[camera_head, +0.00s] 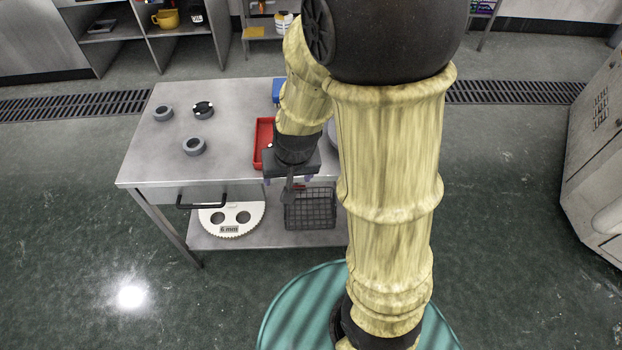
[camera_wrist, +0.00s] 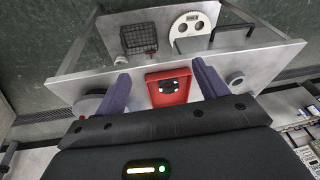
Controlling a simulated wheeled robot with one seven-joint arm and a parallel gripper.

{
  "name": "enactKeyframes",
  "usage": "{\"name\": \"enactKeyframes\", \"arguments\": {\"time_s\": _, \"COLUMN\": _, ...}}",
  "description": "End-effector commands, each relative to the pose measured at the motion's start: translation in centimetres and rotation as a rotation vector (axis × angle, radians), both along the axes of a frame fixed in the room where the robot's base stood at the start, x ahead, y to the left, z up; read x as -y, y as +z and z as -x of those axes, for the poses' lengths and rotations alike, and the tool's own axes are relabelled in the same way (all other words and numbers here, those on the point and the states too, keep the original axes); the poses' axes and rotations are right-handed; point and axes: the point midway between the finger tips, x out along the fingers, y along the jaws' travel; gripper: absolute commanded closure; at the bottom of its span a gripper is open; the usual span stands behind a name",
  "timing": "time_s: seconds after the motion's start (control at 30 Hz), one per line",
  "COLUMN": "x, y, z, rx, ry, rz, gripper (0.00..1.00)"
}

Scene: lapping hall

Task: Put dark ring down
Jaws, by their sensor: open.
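My gripper (camera_head: 289,190) is above the table's front edge, beside the tray.
On the left of the table top lie a grey ring (camera_head: 163,113), a dark ring with light marks (camera_head: 204,110) and another grey ring (camera_head: 194,146). A wire basket (camera_head: 310,210) and a white holed disc (camera_head: 231,218) sit on the lower shelf. The front left top is clear.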

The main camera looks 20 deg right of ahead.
Motion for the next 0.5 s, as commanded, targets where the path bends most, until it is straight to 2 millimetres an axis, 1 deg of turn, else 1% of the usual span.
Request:
{"name": "enactKeyframes", "arguments": {"time_s": 0.03, "x": 1.0, "y": 1.2, "z": 1.3, "rx": -0.004, "ry": 0.038, "rz": 0.011, "gripper": 0.28}}
{"name": "enactKeyframes", "arguments": {"time_s": 0.1, "x": 2.0, "y": 2.2, "z": 3.0, "rx": -0.021, "ry": 0.093, "rz": 0.037, "gripper": 0.28}}
{"name": "enactKeyframes", "arguments": {"time_s": 0.2, "x": 3.1, "y": 3.1, "z": 4.7, "rx": -0.038, "ry": 0.146, "rz": 0.074, "gripper": 0.28}}
{"name": "enactKeyframes", "arguments": {"time_s": 0.3, "x": 3.5, "y": 3.4, "z": 5.4, "rx": -0.048, "ry": 0.170, "rz": 0.092, "gripper": 0.28}}
{"name": "enactKeyframes", "arguments": {"time_s": 0.5, "x": 3.5, "y": 3.4, "z": 5.4, "rx": -0.049, "ry": 0.172, "rz": 0.094, "gripper": 0.28}}
